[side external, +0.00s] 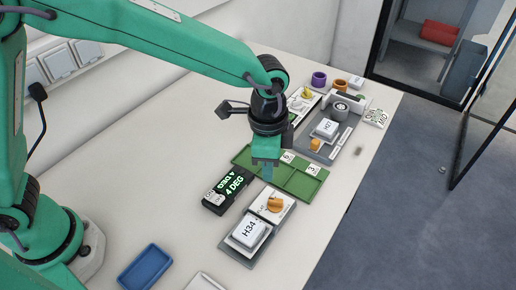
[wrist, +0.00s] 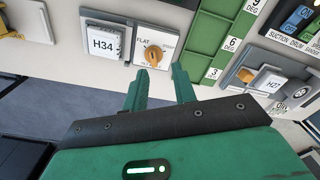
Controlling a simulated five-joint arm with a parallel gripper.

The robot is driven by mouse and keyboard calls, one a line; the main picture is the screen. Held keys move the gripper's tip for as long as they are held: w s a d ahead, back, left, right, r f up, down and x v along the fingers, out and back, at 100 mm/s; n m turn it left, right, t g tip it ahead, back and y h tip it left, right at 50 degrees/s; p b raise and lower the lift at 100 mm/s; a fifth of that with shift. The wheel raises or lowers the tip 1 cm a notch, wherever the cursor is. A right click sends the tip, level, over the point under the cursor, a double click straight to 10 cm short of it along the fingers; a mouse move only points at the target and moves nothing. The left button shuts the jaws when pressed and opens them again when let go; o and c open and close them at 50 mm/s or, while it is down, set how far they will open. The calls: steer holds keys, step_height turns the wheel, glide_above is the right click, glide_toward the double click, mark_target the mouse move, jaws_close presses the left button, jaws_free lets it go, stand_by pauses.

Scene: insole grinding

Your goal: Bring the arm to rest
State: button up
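My gripper (side external: 265,172) hangs from the green arm with its fingers pointing down, above the white table near the green tray and the H34 station. In the wrist view my gripper (wrist: 160,72) shows two green fingers with a clear gap between them and nothing held. The orange knob (wrist: 153,54) on its white plate lies just beyond the fingertips and appears apart from them. In the side view the orange knob (side external: 275,204) is below and slightly right of the gripper.
The white H34 block (side external: 249,231) sits beside the knob. A black display (side external: 229,188) reads "4 DEG". A green tray (side external: 301,184) holds number cards. The H27 block (side external: 326,128) stands further back. A blue tray (side external: 146,267) lies at the front. The left table stretch is clear.

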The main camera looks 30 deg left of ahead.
steer(key=a+r+n+t, duration=0.1)
steer(key=a+r+n, duration=0.2)
steer(key=a+r, duration=0.55)
steer(key=s+a+r+n+t, duration=0.2)
steer(key=s+a+n, duration=0.2)
steer(key=s+a, duration=0.3)
steer(key=s+a+r+n+t, duration=0.2)
steer(key=s+a+n, duration=0.3)
steer(key=a, duration=0.7)
steer(key=shift+s+a+n, duration=0.3)
steer(key=shift+s+a, duration=0.1)
steer(key=shift+s, duration=0.8)
